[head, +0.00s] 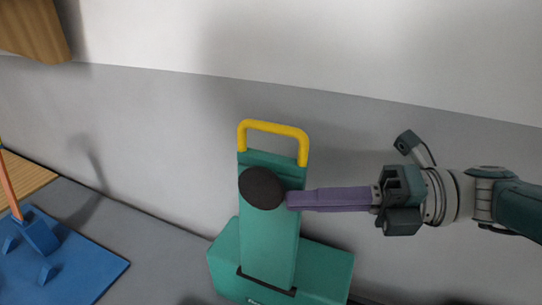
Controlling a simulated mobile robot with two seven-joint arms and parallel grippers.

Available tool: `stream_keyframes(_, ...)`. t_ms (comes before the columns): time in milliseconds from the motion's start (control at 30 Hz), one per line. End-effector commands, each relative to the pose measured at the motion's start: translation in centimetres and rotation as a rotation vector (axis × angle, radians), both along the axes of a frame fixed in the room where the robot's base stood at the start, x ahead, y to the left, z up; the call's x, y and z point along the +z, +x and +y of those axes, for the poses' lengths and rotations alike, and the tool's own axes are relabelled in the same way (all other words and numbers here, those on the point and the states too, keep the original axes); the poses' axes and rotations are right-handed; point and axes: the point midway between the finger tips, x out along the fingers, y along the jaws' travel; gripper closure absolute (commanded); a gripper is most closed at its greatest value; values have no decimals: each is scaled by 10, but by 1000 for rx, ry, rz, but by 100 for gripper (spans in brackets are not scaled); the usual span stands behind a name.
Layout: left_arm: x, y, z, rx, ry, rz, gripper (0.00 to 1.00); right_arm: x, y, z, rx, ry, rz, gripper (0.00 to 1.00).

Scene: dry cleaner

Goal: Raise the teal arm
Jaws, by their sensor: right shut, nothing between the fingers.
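The teal arm (270,240) rises upright, or nearly so, from a slot in a teal base box (325,268). A yellow bar handle (273,126) is fixed at its top end. A dark round disc (261,187) sits in front of its upper part. My right gripper (290,200) comes in from the right with its long purple fingers shut and empty. Its fingertips are at the right edge of the disc, below the handle; I cannot tell whether they touch. My left gripper is not in view.
A blue board (88,262) with blue fittings and an orange stick (9,187) lies at the left. A wooden block (30,30) shows at the upper left. A white and grey wall (400,135) stands behind the teal arm.

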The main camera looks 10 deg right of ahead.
Motion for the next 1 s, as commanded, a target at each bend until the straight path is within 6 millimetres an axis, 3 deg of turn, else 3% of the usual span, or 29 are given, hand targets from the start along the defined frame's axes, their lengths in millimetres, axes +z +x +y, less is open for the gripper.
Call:
stream_keyframes(533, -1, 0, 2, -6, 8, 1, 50, 0, 0, -4, -2, -2, 0, 100)
stream_keyframes(1000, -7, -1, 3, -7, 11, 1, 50, 6, -18, -68, -2, -2, 0, 100)
